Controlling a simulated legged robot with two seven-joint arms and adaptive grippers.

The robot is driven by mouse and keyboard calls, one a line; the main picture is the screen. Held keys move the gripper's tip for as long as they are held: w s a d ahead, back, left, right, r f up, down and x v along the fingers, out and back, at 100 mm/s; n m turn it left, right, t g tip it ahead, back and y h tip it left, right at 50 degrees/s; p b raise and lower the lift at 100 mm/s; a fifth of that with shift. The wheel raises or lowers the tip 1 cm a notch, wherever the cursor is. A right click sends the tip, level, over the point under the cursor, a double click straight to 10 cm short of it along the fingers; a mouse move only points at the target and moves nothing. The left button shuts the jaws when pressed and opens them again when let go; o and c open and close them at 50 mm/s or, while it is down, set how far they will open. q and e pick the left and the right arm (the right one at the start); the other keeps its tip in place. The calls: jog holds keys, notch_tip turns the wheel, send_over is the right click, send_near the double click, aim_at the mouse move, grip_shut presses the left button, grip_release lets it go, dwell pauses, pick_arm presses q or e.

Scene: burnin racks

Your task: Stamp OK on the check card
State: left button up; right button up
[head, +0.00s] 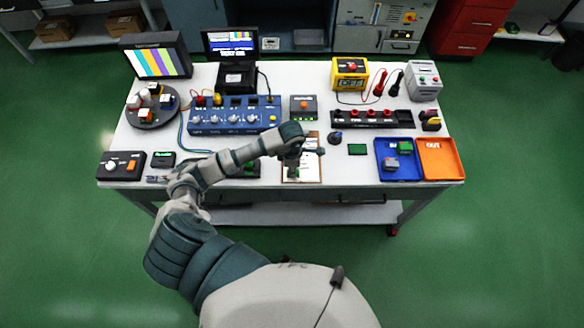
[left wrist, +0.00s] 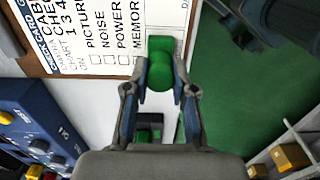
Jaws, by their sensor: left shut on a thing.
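The check card (head: 309,173) lies on a brown clipboard near the table's front edge. In the left wrist view the white card (left wrist: 78,42) shows printed lines PICTURE, NOISE, POWER and MEMORY with boxes beside them. My left gripper (head: 293,170) points down over the card. In the left wrist view its two fingers (left wrist: 160,92) are shut on a green stamp (left wrist: 160,66) with a rounded knob. The stamp overlaps the card's edge beside the MEMORY line; I cannot tell whether it touches the card. The stamp's underside is hidden. My right gripper is not in view.
A blue knob panel (head: 235,118) stands behind the clipboard. A dark round-topped object (head: 335,138) and a green board (head: 357,149) lie to its right, then a blue tray (head: 400,177) and an orange tray (head: 440,160). Some white table is bare around the green board.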

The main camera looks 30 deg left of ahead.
pick_arm(q)
jog(key=shift+s+f, duration=0.1)
jog(key=shift+f, duration=0.05)
jog(key=shift+r+p, duration=0.85)
jog(key=shift+r, duration=0.4)
jog(key=shift+r+p, duration=1.45)
jog(key=shift+r, duration=0.9)
